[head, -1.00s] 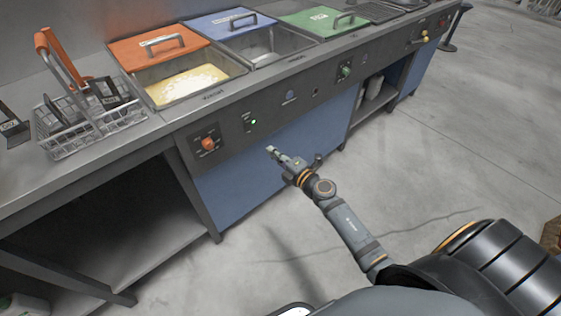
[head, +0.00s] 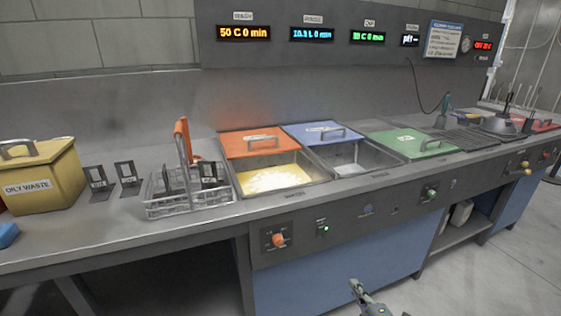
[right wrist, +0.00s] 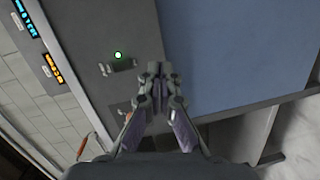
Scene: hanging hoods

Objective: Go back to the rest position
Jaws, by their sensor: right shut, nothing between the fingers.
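My right gripper (head: 355,287) shows at the bottom of the head view, in front of the blue cabinet panel (head: 320,282) below the counter's control strip. It is shut and empty. In the right wrist view my right gripper (right wrist: 159,72) has its fingers together, apart from the blue panel (right wrist: 215,50) and close to a switch with a green light (right wrist: 118,56). My left gripper is not in view.
A wire basket (head: 190,207) with an orange handle stands on the counter (head: 110,235), left of the tanks with orange (head: 245,149), blue (head: 300,138) and green (head: 390,150) lids. A yellow oily waste bin (head: 45,170) is at left. Floor at right is clear.

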